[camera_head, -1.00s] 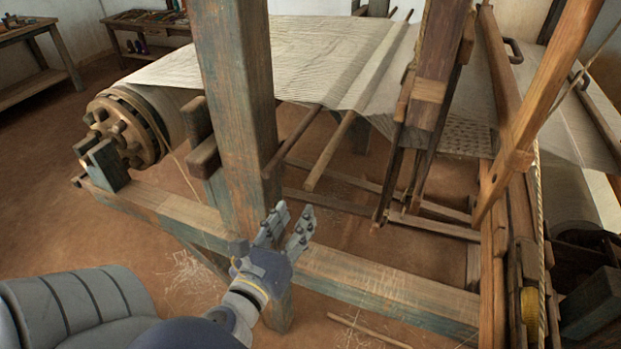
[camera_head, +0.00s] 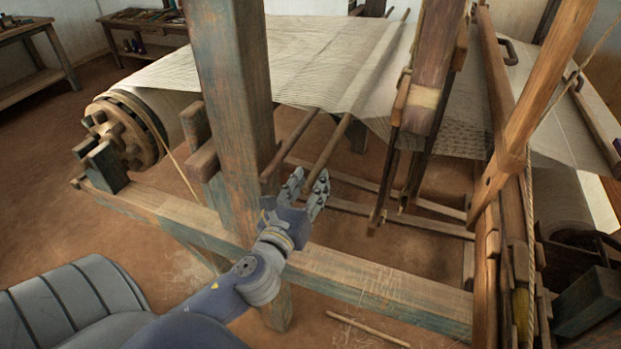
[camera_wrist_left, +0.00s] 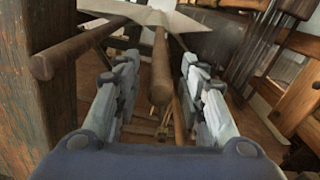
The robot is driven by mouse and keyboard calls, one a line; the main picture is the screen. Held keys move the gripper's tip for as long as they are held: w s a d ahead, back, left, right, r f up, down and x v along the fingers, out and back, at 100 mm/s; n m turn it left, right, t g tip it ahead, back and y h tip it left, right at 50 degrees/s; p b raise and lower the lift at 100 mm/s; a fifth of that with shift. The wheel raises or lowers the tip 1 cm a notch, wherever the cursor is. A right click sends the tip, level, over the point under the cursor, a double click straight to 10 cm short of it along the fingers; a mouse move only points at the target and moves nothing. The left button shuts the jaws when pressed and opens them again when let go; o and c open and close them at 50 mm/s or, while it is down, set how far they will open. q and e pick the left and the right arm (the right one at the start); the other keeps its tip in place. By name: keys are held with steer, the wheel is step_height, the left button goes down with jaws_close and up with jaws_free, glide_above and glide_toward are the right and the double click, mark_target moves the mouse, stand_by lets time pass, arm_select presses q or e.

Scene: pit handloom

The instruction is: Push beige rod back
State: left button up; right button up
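The beige rod (camera_head: 333,141) sticks out from under the cloth, its near end pointing toward my left gripper (camera_head: 306,184). The gripper's two fingers are spread at that end. In the left wrist view, the beige rod (camera_wrist_left: 161,60) lies between the open fingers (camera_wrist_left: 158,80), its round end facing the camera, with a gap visible on each side. I cannot tell how deep the end is between the fingers. A darker brown rod (camera_head: 291,146) lies to the left, and it shows in the left wrist view (camera_wrist_left: 75,50) outside the left finger. My right gripper is not in view.
A thick wooden post (camera_head: 232,100) stands just left of the gripper. A long lower beam (camera_head: 375,280) runs below it. The pale cloth (camera_head: 310,60) stretches above the rods. Hanging wooden parts (camera_head: 428,80) are to the right. A loose stick (camera_head: 367,329) lies on the floor.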

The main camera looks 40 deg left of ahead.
arm_select(q)
steer(key=shift+w+a, duration=0.1)
steer(key=shift+w, duration=0.3)
jaws_close()
steer(key=a, duration=0.2)
steer(key=s+a+p, duration=0.1)
steer(key=a, duration=0.2)
steer(key=shift+s, duration=0.1)
jaws_free()
stand_by(0.4)
